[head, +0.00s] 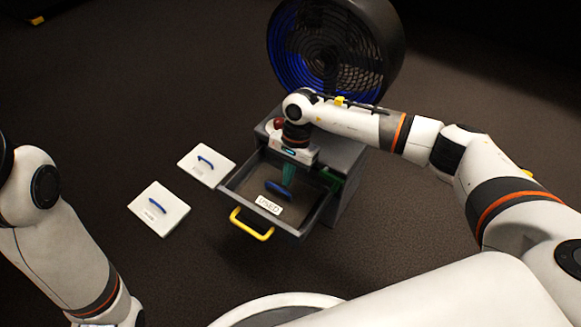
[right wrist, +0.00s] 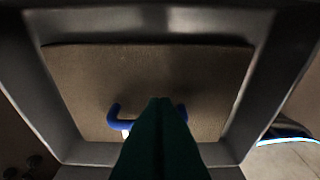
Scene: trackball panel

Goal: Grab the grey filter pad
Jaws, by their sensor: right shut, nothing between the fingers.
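The grey filter pad (head: 240,187), brownish-grey with a blue handle (head: 279,190), lies flat inside the open drawer (head: 228,198). A white label reading "USED" (head: 269,205) is at the drawer's front. In the right wrist view the pad (right wrist: 85,85) fills most of the drawer floor. My right gripper (head: 288,180), with green fingers, points down over the pad by the handle. Its fingers are shut and empty. In the right wrist view the fingers (right wrist: 160,105) hide the middle of the blue handle (right wrist: 115,115). My left arm shows at the left; its gripper is out of view.
Two white pads with blue handles lie on the dark floor left of the drawer: one near (head: 150,222), one farther back (head: 190,170). A grey cabinet (head: 350,155) holds the drawer, which has a yellow handle (head: 251,228). A large black-and-blue fan (head: 385,50) stands behind.

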